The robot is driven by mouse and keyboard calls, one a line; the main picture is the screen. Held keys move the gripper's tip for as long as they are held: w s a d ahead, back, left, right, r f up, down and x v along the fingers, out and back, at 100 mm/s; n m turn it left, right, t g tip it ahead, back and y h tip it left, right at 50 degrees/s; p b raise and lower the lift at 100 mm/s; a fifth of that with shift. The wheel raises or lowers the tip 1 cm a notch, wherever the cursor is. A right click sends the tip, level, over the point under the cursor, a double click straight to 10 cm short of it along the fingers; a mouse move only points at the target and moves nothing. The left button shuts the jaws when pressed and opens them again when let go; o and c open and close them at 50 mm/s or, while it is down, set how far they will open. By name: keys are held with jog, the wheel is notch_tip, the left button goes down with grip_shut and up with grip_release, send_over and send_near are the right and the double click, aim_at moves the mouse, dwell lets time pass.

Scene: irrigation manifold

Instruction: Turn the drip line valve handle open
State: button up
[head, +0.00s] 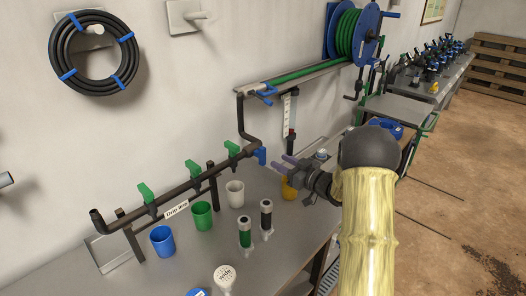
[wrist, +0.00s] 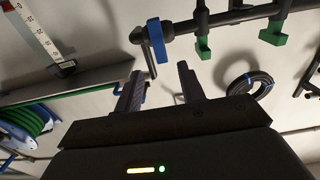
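A dark pipe manifold (head: 178,190) runs along the wall above the bench. It carries three upright green handles, left (head: 147,192), middle (head: 194,168) and right (head: 232,147). A blue handle (head: 261,156) hangs down at its right end. A "Drip line" tag (head: 177,207) sits below the pipe between the left and middle green handles; I cannot tell which valve it names. My gripper (head: 285,164) is open and empty, just right of the blue handle. In the wrist view, the blue handle (wrist: 157,42) shows beyond the gap between my fingertips (wrist: 160,70), apparently not touching.
Blue (head: 162,241), green (head: 202,215) and white (head: 235,194) cups stand on the bench below the manifold. A shelf rail (head: 300,75) and green hose reel (head: 352,32) are above and behind. A black hose coil (head: 65,50) hangs left.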

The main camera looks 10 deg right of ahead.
aim_at(262, 154)
jog(key=p+x, duration=0.1)
jog(key=x, duration=0.8)
jog(key=shift+w+a, duration=0.15)
jog(key=shift+a, duration=0.05)
grip_shut()
